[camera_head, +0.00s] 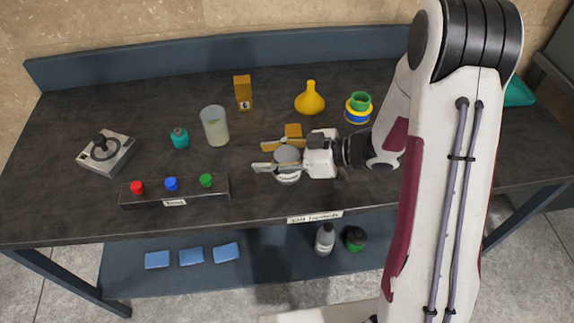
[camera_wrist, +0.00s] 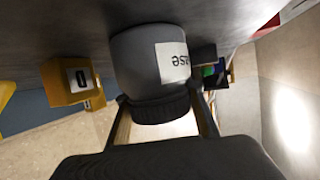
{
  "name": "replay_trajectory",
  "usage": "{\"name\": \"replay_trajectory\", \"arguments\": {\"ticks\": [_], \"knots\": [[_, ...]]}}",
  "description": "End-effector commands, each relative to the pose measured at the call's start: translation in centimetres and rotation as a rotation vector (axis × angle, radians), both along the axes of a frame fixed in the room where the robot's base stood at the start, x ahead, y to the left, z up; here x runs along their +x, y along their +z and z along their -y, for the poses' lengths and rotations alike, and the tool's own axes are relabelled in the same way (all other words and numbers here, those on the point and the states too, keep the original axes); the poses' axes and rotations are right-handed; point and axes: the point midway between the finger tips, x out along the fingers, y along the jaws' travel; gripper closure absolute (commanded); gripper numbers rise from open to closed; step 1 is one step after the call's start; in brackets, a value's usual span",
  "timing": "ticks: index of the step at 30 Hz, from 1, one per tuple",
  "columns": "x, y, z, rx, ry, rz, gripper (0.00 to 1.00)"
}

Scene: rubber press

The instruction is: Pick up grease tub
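The grease tub (camera_head: 287,154) is a small grey round tub on the dark bench, partly hidden by my gripper in the head view. In the wrist view the tub (camera_wrist: 137,58) shows a white label ending in "ase" and a dark ribbed lid. My gripper (camera_head: 258,155) reaches in from the right, with one finger on each side of the tub. In the wrist view my gripper (camera_wrist: 162,112) has its fingers apart beside the lid. They look close to it, but firm contact cannot be made out.
A yellow block (camera_head: 293,130) is just behind the upper finger. A yellow funnel (camera_head: 310,102), stacked rings (camera_head: 358,108), a clear beaker (camera_head: 215,127) and an orange box (camera_head: 242,92) stand further back. A button panel (camera_head: 175,192) lies front left. A joystick (camera_head: 107,153) is far left.

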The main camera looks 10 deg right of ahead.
Motion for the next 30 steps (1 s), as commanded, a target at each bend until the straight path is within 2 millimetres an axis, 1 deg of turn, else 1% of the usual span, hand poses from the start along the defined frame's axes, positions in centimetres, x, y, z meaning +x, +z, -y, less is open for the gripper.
{"name": "replay_trajectory", "arguments": {"ticks": [1, 2, 3, 4, 23, 30], "knots": [[0.0, 0.0, 0.0, 0.0, 0.0, 0.0, 0.8], [0.0, 0.0, 0.0, 0.0, 0.0, 0.0, 0.88], [0.0, 0.0, 0.0, 0.0, 0.0, 0.0, 0.98], [0.0, 0.0, 0.0, 0.0, 0.0, 0.0, 1.0], [0.0, 0.1, 0.0, 0.0, 0.0, 0.001, 1.0], [0.1, 1.0, 0.0, 0.0, 0.0, 0.002, 1.0]]}}
